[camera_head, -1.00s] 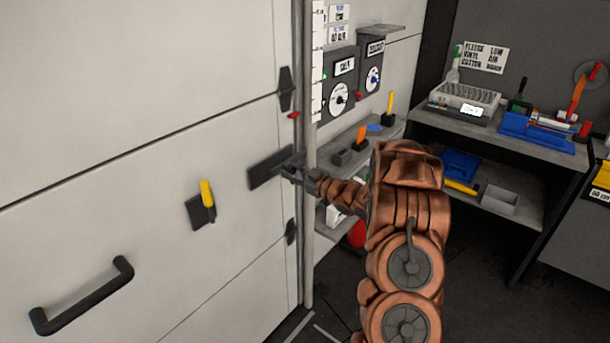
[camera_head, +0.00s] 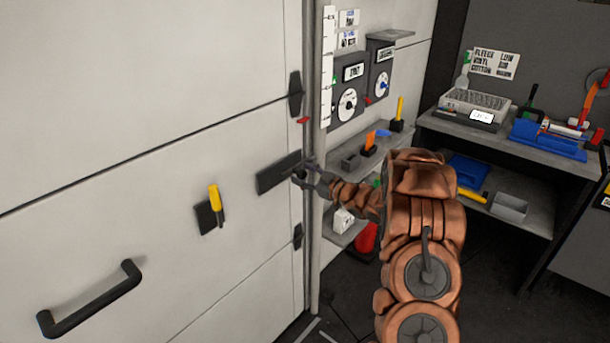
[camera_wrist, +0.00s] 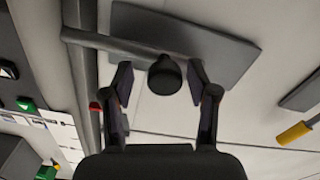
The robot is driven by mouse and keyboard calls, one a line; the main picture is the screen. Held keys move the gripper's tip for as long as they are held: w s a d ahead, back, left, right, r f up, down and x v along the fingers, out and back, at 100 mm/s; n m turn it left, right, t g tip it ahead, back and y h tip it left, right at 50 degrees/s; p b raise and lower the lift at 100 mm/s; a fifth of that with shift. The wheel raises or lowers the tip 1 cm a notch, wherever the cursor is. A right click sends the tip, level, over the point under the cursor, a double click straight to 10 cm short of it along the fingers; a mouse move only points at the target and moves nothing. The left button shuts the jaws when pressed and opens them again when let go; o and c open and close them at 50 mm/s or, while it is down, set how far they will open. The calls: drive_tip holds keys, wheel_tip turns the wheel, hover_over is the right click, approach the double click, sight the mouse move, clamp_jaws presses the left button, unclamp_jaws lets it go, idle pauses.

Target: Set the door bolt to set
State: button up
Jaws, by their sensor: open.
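The door bolt has a dark rectangular plate (camera_head: 279,173) on the white door near its right edge. In the wrist view the plate (camera_wrist: 200,40) carries a grey bar (camera_wrist: 115,43) that reaches left across the door-frame post. A dark round knob (camera_wrist: 164,75) stands out from the bar. My gripper (camera_wrist: 163,85) is open, with one finger on each side of the knob. In the head view my gripper (camera_head: 305,174) is at the plate's right end and hides the knob.
A black door handle (camera_head: 90,300) is at lower left. Right of the post (camera_head: 313,230) are dial boxes (camera_head: 349,95) and shelves (camera_head: 345,235). A bench (camera_head: 470,130) stands further right.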

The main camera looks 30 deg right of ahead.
drive_tip(key=v, duration=1.2)
idle(0.6)
wheel_tip(320, 180, up, 3)
drive_tip(key=w+d+m+g+h, duration=0.2)
drive_tip(key=w+m+g+h, duration=0.1)
drive_tip(key=h, duration=0.5)
drive_tip(key=s+a+r+m+g+h, duration=0.2)
drive_tip(key=s+g+h, duration=0.15)
drive_tip(key=s, duration=0.25)
drive_tip(key=s+a+m+g+y, duration=0.1)
drive_tip(key=s+a+g, duration=0.3)
drive_tip(key=s+a, duration=0.5)
drive_tip(key=s+a+m+g+y, duration=0.1)
drive_tip(key=s+a+g, duration=0.3)
drive_tip(key=s+a, duration=0.5)
drive_tip(key=s+a+m+g+y, duration=0.1)
drive_tip(key=s+a+g, duration=0.3)
drive_tip(key=s, duration=1.7)
drive_tip(key=a+y, duration=0.1)
drive_tip(key=a, duration=0.4)
drive_tip(key=shift+y, duration=0.35)
